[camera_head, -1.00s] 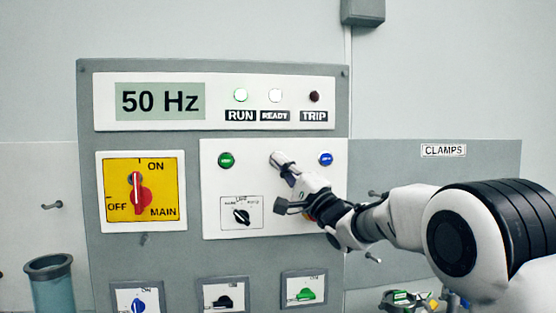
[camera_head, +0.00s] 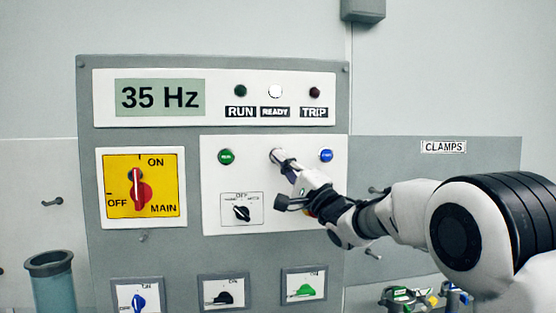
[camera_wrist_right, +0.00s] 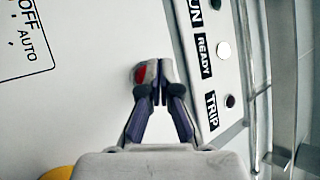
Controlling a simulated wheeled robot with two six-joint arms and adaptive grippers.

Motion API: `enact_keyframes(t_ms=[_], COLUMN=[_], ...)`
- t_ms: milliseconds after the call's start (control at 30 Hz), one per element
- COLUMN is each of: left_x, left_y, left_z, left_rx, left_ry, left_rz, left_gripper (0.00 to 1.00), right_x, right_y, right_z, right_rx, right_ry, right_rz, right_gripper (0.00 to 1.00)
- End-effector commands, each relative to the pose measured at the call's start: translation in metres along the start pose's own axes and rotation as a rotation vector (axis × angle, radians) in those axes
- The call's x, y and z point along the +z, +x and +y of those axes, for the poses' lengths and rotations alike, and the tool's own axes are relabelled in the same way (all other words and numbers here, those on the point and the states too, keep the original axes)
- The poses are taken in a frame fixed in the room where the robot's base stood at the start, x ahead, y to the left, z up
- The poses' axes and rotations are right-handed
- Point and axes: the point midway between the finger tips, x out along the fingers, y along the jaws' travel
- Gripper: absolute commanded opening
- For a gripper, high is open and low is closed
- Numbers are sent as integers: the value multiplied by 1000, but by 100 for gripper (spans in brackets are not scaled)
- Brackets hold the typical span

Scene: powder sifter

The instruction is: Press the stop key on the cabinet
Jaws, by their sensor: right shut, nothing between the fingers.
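The cabinet (camera_head: 215,68) stands in front of me with a white key panel (camera_head: 215,190). My right gripper (camera_head: 278,157) is shut and empty, its fingertips at the panel between the green key (camera_head: 226,157) and the blue key (camera_head: 326,156). In the right wrist view the closed fingertips (camera_wrist_right: 155,72) cover most of a red key (camera_wrist_right: 141,74), the likely stop key; only a red sliver shows beside them. The fingertips appear to touch it. The display (camera_head: 160,98) reads 35 Hz. My left gripper is not in view.
The READY lamp (camera_head: 275,91) is lit; the RUN lamp (camera_head: 240,91) and TRIP lamp (camera_head: 315,92) are dark. A yellow main switch (camera_head: 115,205) with a red handle is at left. A black selector (camera_head: 242,213) sits below the keys. Smaller switches line the bottom.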

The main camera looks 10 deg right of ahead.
Motion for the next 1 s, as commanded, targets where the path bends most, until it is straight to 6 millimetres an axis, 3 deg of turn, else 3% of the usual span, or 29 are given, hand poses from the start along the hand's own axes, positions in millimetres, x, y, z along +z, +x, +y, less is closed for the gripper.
enact_keyframes(t_ms=[433,1000], left_x=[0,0], left_y=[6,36], left_z=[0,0], left_rx=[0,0], left_ry=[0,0], left_rz=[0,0], left_gripper=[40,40], right_x=[4,29], right_y=[-6,-40], right_z=[-3,-27], right_rx=[0,0], right_ry=[0,-1], right_rz=[-1,0], right_gripper=[0,0])
